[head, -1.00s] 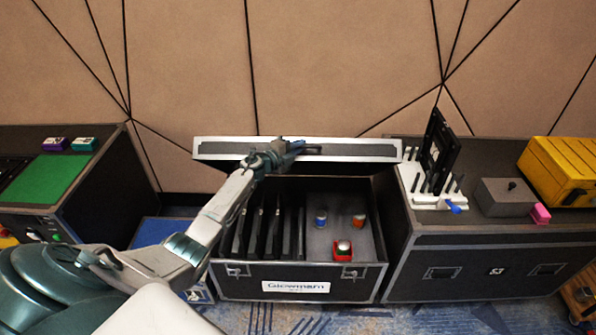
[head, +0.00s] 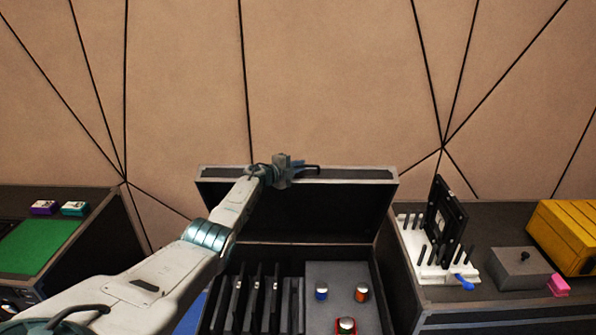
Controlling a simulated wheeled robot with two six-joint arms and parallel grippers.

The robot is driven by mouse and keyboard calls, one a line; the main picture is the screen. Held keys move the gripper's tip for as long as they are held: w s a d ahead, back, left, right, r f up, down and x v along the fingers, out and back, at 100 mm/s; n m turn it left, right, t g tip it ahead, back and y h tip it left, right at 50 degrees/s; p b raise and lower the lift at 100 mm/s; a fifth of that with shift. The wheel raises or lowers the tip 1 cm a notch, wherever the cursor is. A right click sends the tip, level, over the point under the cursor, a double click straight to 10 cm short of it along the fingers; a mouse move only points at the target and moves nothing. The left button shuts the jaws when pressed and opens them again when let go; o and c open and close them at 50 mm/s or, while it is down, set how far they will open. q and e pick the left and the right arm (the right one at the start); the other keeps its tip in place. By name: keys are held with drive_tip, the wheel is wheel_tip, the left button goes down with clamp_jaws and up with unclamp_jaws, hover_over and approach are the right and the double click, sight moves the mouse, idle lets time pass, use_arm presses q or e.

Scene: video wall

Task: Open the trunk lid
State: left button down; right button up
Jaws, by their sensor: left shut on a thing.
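The trunk is a black case with light metal edges, and its lid (head: 330,208) stands raised and tilted up at the back, its dark inner face toward me. My left gripper (head: 305,169) is at the lid's top edge, left of its middle, and is shut on that edge. The fingertips are small and partly hidden by the gripper body. The trunk body (head: 379,303) is open below, with several black upright panels in its left part. A grey foam tray (head: 336,275) in its right part holds a blue-banded, an orange-banded and a red-based small item. My right gripper is not in view.
A case with a green mat (head: 32,246) stands left. The tan wall is behind.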

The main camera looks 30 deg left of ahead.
use_arm(q)
drive_tip(key=shift+w, duration=0.1)
drive_tip(key=shift+f, duration=0.1)
drive_tip(key=c, duration=1.5)
unclamp_jaws()
drive_tip(key=shift+s+a+p, duration=0.15)
drive_tip(key=shift+s+p, duration=0.2)
drive_tip(key=shift+s, duration=0.05)
drive_tip(key=p+v, duration=0.1)
drive_tip(key=v, duration=0.9)
drive_tip(key=shift+r+p, duration=0.25)
drive_tip(key=shift+p, duration=0.1)
